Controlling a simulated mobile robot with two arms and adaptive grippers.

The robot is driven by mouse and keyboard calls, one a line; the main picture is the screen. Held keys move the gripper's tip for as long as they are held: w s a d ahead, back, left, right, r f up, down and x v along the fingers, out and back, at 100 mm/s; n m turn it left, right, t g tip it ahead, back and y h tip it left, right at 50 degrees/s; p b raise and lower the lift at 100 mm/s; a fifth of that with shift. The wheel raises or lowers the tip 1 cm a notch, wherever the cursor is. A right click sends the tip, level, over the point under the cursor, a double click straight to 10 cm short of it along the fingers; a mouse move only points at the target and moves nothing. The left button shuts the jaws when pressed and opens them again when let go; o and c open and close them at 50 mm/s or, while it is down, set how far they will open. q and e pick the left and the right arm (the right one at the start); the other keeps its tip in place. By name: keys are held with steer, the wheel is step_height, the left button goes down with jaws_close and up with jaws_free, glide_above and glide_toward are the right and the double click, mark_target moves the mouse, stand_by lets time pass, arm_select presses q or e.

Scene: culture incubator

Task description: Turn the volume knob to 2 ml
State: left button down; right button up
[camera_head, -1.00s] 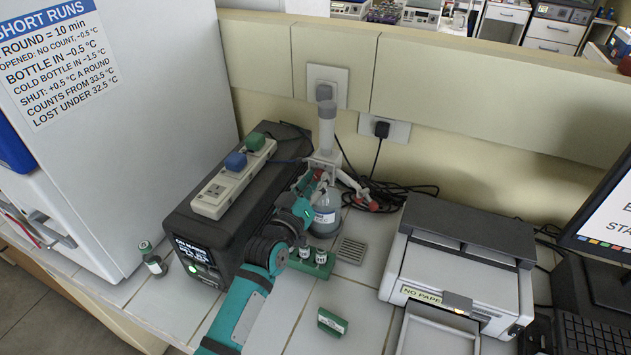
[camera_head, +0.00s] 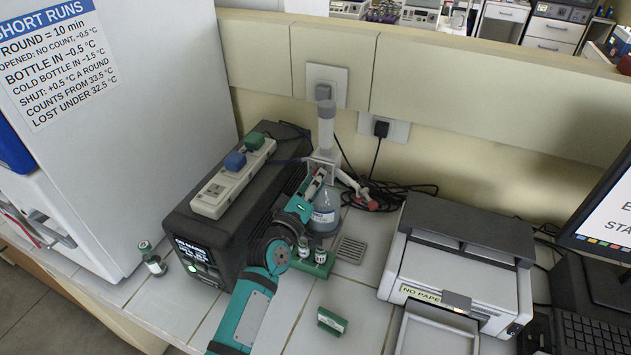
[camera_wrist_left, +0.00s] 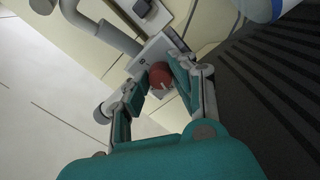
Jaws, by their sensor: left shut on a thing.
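The dispenser (camera_head: 327,130) stands on a clear labelled bottle (camera_head: 325,213) near the back wall, beside the dark box. Its red volume knob (camera_wrist_left: 160,76) shows in the left wrist view, with a small pale mark on its face. My left gripper (camera_head: 315,186) reaches the dispenser's head from the front left. In the left wrist view its two fingers (camera_wrist_left: 158,82) are shut on the knob, one on each side. The knob is mostly hidden by the gripper in the head view, and I cannot read the volume scale. My right gripper is not in view.
A dark box (camera_head: 195,225) carrying a power strip (camera_head: 215,195) stands left of my arm. A green vial rack (camera_head: 318,264) sits in front of the bottle. A printer (camera_head: 455,270) stands to the right. Cables (camera_head: 405,193) lie behind the bottle.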

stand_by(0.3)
arm_select(q)
steer(key=c, duration=1.1)
jaws_free()
steer(key=v, duration=1.2)
